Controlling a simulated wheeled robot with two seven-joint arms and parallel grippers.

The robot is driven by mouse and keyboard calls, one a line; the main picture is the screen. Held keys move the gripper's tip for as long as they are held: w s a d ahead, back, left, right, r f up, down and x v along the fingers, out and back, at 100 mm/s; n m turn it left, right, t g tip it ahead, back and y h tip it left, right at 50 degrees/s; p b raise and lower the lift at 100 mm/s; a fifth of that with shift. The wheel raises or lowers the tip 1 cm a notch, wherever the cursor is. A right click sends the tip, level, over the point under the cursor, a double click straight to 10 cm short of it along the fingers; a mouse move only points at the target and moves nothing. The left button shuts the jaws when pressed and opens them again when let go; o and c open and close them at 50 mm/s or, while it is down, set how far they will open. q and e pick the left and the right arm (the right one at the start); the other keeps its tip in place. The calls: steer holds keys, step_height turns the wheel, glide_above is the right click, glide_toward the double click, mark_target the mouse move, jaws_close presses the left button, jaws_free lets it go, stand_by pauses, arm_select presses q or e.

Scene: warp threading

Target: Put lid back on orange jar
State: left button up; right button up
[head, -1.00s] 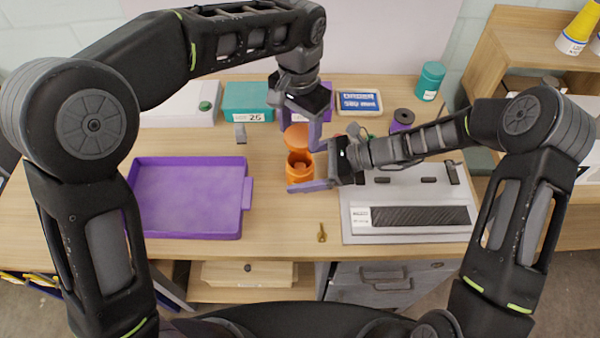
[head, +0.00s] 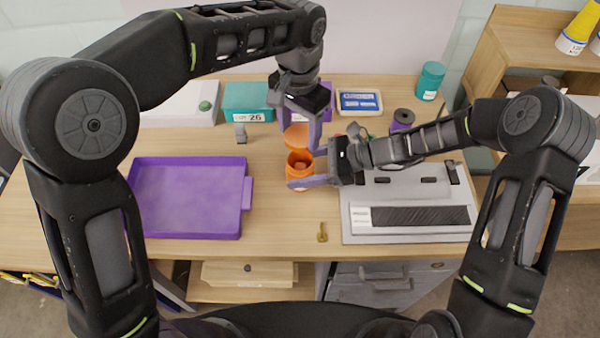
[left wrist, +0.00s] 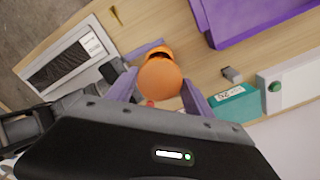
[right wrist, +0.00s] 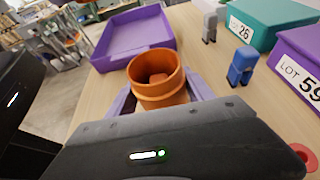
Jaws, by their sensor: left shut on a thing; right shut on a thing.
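The orange jar (head: 299,158) is upright and open-topped. In the right wrist view its mouth (right wrist: 160,68) shows a reddish-orange thing inside. My right gripper (head: 306,166) is shut on the jar, with a finger on each side. The orange lid (head: 296,136) is held by my left gripper (head: 300,132), which is shut on it. In the head view the lid appears just behind the jar mouth. In the left wrist view the lid (left wrist: 160,79) covers much of the jar (left wrist: 158,52). The exact gap between lid and jar cannot be told.
A purple tray (head: 247,215) lies left of the jar. A grey device (head: 365,230) is at right, and a small brass-coloured key-like piece (head: 322,233) lies in front. A teal box (head: 235,98) and a blue-labelled box (head: 358,101) stand behind.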

arm_select(q)
steer(key=shift+f, duration=0.1)
stand_by(0.3)
glide_above(300, 171)
steer(key=w, duration=0.3)
steer(key=shift+s+a+f, duration=0.1)
steer(key=shift+f, duration=2.3)
steer(key=shift+f, duration=0.9)
steer(key=shift+f, duration=0.55)
